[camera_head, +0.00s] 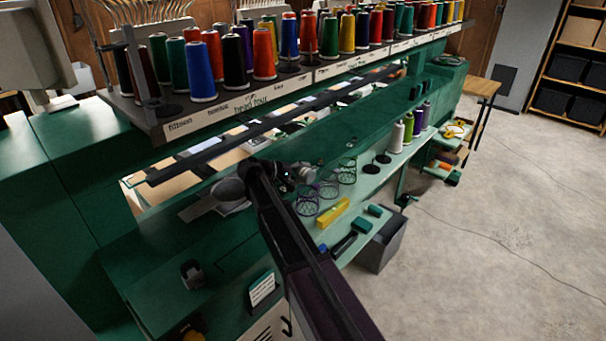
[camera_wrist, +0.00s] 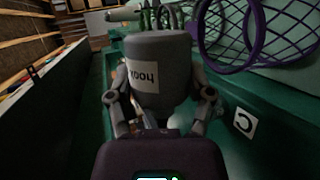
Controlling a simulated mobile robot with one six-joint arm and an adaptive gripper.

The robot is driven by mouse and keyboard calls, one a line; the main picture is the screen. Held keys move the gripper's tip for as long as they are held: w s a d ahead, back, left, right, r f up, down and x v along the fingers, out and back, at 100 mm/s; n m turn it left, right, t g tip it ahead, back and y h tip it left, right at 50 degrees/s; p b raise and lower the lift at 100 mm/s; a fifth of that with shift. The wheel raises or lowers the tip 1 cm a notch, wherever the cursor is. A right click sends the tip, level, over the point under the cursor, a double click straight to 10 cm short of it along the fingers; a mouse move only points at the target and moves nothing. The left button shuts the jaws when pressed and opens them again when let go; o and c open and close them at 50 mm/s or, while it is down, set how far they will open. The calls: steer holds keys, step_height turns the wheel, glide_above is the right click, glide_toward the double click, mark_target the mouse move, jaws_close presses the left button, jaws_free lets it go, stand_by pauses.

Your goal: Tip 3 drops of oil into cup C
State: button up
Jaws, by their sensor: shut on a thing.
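My gripper (camera_wrist: 160,112) is shut on a grey can (camera_wrist: 158,65) with a pale label that reads "hook", upside down in the wrist view. The can's tilt and any spout are unclear. A white tag with the letter C (camera_wrist: 244,122) is on the green surface to the right of the can. Purple mesh cups show at the upper right, the nearest (camera_wrist: 228,30) close to the can. In the head view my gripper (camera_head: 292,176) is beside the row of mesh cups (camera_head: 307,202) on the green ledge. I cannot tell which cup is C, and no oil drops show.
Thread cones (camera_head: 202,72) fill the rack above. Along the ledge lie a yellow block (camera_head: 333,212), dark spool stands and several upright cones (camera_head: 397,137). A grey bin (camera_head: 380,245) stands below. The floor (camera_head: 500,240) at right is mostly clear.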

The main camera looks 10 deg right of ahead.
steer(key=shift+w+n+g+h+b, duration=0.1)
steer(key=shift+n+g+h+b, duration=0.25)
steer(key=shift+n+b, duration=0.2)
steer(key=shift+r+n+h, duration=0.1)
steer(key=shift+n+h, duration=0.15)
steer(key=shift+r, duration=0.1)
stand_by(1.5)
steer(key=shift+m+y+p, duration=0.7)
steer(key=shift+m+p, duration=0.1)
steer(key=shift+m, duration=0.1)
steer(key=shift+f+m+t+y, duration=0.3)
steer(key=shift+m+t+y, duration=0.2)
steer(key=shift+m+t, duration=0.3)
steer(key=shift+p, duration=0.3)
